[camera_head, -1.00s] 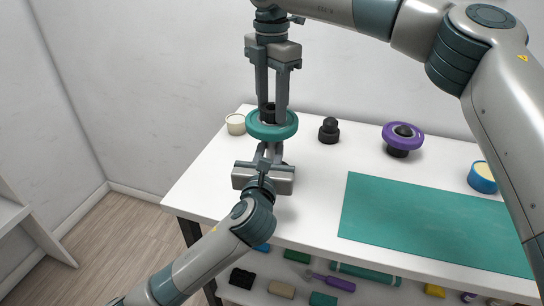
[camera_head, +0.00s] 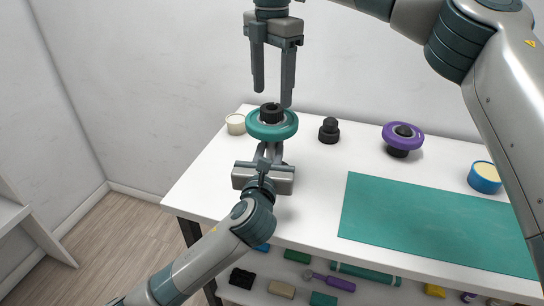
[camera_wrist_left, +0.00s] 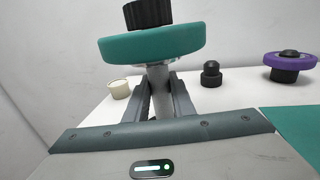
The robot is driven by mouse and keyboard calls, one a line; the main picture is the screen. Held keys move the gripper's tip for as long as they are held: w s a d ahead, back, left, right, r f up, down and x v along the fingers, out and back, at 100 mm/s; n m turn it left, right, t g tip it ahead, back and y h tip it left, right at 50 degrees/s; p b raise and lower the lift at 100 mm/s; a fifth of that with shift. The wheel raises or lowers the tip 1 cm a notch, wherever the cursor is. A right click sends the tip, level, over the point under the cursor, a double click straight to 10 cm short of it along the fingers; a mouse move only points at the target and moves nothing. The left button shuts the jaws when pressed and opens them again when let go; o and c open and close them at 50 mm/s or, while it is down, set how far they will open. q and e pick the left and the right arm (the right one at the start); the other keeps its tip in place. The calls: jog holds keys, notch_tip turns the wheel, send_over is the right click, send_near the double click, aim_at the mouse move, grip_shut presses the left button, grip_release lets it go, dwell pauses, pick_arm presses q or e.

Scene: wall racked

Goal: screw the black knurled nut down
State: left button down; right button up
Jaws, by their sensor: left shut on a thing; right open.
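The black knurled nut (camera_head: 271,111) sits at the centre of a teal wheel (camera_head: 272,134) and stands proud above it. Both also show in the left wrist view, the nut (camera_wrist_left: 147,14) above the teal rim (camera_wrist_left: 152,44). A pale grey post (camera_wrist_left: 158,88) runs down under the wheel. My left gripper (camera_head: 268,152) is shut on this post just below the wheel, its fingers on either side. My right gripper (camera_head: 272,98) is open and empty, its fingers pointing down just above the nut. Any thread under the nut is hidden.
On the white table (camera_head: 310,180) stand a cream cup (camera_head: 235,125), a black knobbed piece (camera_head: 329,132), a purple wheel on a black base (camera_head: 391,138) and a blue tub (camera_head: 484,180). A green mat (camera_head: 430,225) lies at right. Several items sit on a lower shelf.

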notch_tip(320, 180, up, 8)
jog(key=shift+f, duration=0.2)
pick_arm(q)
jog(key=c, duration=1.4)
grip_release()
jog(key=shift+c, duration=0.2)
jog(key=shift+s, duration=0.1)
jog(key=s+a, duration=0.2)
jog(key=s, duration=1.5)
jog(key=shift+a, duration=0.35)
pick_arm(e)
jog(key=shift+f, duration=0.1)
